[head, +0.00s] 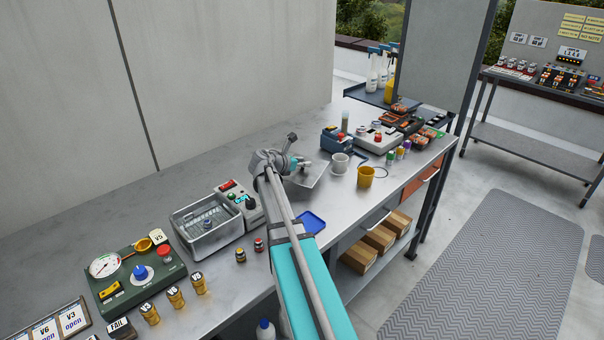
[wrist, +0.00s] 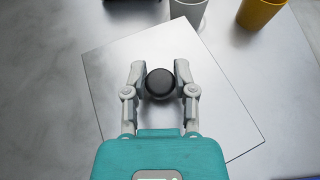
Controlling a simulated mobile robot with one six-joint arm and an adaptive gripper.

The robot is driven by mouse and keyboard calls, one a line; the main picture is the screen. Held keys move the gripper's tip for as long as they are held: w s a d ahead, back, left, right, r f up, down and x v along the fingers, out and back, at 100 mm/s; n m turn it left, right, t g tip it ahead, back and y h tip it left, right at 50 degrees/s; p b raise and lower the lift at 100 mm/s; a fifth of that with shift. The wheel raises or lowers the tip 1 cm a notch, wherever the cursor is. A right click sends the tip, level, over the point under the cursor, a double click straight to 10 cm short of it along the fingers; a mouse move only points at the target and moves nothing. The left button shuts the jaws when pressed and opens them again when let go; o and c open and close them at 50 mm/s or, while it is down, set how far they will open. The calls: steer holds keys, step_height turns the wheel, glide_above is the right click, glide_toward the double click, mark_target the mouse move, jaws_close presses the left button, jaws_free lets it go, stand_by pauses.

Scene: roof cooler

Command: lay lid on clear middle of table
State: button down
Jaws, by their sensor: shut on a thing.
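The lid is a flat, square metal plate (wrist: 225,120) with a round black knob (wrist: 160,83) at its middle. In the wrist view my gripper (wrist: 160,80) is shut on the knob, one finger on each side. In the head view the lid (head: 312,176) shows to the right of my gripper (head: 293,163), partly hidden by it. The lid is at or close to the surface of the steel table (head: 225,286); I cannot tell whether it touches.
A blue tray (head: 313,222) lies near the front edge. An open metal bath (head: 207,228) and a control box (head: 238,203) stand to the left. Devices crowd the far right end.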

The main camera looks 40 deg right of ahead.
mark_target(299, 170)
steer(key=shift+f, duration=0.1)
steer(key=shift+w+d+f+b, duration=0.25)
steer(key=shift+f+b, duration=0.2)
steer(key=shift+b, duration=0.1)
steer(key=shift+f+b, duration=1.45)
steer(key=shift+b, duration=0.05)
steer(key=shift+f, duration=0.15)
steer(key=shift+c, duration=2.1)
jaws_free()
steer(key=shift+r, duration=0.2)
steer(key=shift+a+r+p, duration=0.2)
steer(key=shift+a+p, duration=0.1)
steer(key=shift+a, duration=0.1)
steer(key=p+v, duration=0.3)
steer(key=v, duration=0.6)
steer(key=shift+s+a+r+p, duration=0.1)
steer(key=shift+a+r+p, duration=0.15)
steer(key=shift+a+p, duration=0.1)
steer(key=shift+a+r, duration=0.2)
steer(key=shift+a, duration=0.4)
